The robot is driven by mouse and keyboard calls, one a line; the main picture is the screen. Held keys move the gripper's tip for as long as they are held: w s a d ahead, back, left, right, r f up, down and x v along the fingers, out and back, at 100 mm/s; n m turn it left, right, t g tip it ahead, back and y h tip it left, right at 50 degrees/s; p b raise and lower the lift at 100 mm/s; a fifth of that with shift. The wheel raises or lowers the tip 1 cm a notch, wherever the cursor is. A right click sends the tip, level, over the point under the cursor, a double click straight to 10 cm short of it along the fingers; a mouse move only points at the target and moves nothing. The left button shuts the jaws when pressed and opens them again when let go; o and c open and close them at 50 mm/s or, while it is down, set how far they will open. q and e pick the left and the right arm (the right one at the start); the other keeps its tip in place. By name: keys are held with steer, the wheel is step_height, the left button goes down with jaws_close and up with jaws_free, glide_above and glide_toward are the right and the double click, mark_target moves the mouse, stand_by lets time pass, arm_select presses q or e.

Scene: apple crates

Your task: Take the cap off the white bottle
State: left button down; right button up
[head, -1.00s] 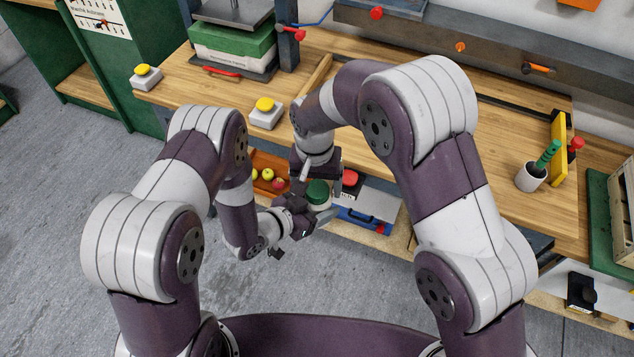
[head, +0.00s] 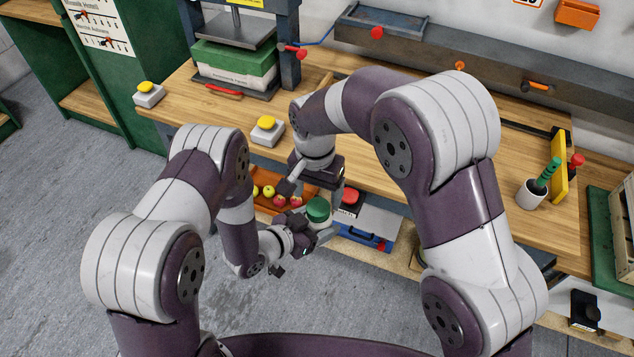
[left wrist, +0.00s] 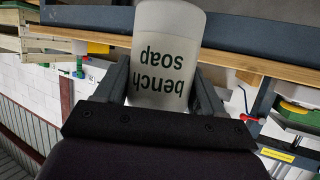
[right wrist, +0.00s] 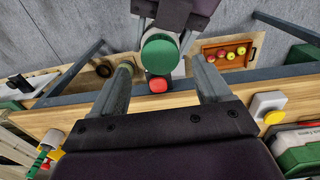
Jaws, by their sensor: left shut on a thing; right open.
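The white bottle (left wrist: 165,50) shows in the left wrist view, with green "bench soap" lettering that reads upside down there. My left gripper (left wrist: 165,88) is shut on its sides; it also shows in the head view (head: 316,236). The green cap (right wrist: 159,55) is on the bottle; it also shows in the head view (head: 318,208). My right gripper (right wrist: 161,72) is open, with its fingers on either side of the cap in its wrist view and apparent gaps between. In the head view, the right gripper (head: 313,193) is just above the cap. The cap is hidden in the left wrist view.
The wooden workbench (head: 420,165) lies behind the bottle. A yellow button (head: 267,123) stands on the bench edge near my right gripper.

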mark_target(318, 206)
step_height(318, 206, down, 4)
steer(key=shift+d+f, duration=0.1)
steer(key=c, duration=1.1)
steer(key=n, duration=0.2)
steer(key=shift+w+n, duration=0.1)
steer(key=shift+n, duration=0.2)
steer(key=shift+r, duration=0.25)
steer(key=shift+r, duration=0.9)
